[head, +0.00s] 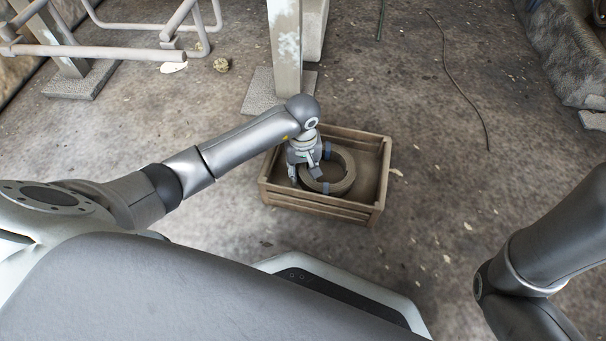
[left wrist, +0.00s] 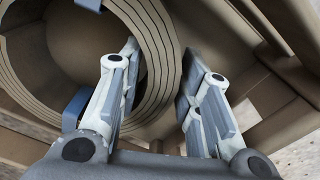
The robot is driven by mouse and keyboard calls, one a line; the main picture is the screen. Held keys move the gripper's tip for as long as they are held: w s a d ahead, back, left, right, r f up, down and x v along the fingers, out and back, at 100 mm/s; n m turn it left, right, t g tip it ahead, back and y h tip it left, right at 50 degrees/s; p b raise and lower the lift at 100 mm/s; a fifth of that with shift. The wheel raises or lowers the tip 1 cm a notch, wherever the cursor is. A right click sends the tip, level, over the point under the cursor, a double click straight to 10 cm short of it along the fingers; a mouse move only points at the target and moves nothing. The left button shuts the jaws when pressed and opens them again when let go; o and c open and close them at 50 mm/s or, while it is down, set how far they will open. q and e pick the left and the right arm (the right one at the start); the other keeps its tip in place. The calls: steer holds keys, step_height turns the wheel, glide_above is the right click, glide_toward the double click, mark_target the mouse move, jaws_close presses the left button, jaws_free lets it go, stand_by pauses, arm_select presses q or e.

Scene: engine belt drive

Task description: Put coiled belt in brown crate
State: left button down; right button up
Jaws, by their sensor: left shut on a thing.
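The coiled belt (head: 343,184) is a brown ring with blue ties. It is inside the brown wooden crate (head: 322,208), within its walls, toward the left side. My left gripper (head: 303,170) reaches down into the crate at the left part of the ring. In the left wrist view, the fingers of my left gripper (left wrist: 160,68) straddle the band of the coiled belt (left wrist: 152,25) and are shut on it. The crate (left wrist: 290,25) wall rises beside the right finger. Whether the belt rests fully on the crate floor is hard to tell. My right gripper is out of view.
A post on a square base plate (head: 257,95) stands just behind the crate. A pipe frame (head: 110,50) is at the back left. Thin cable (head: 468,92) lies on the concrete floor at the right. The floor right of the crate is mostly open.

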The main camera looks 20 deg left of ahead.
arm_select(q)
steer(key=shift+f, duration=0.15)
steer(key=c, duration=1)
jaws_free()
steer(key=shift+c, duration=0.2)
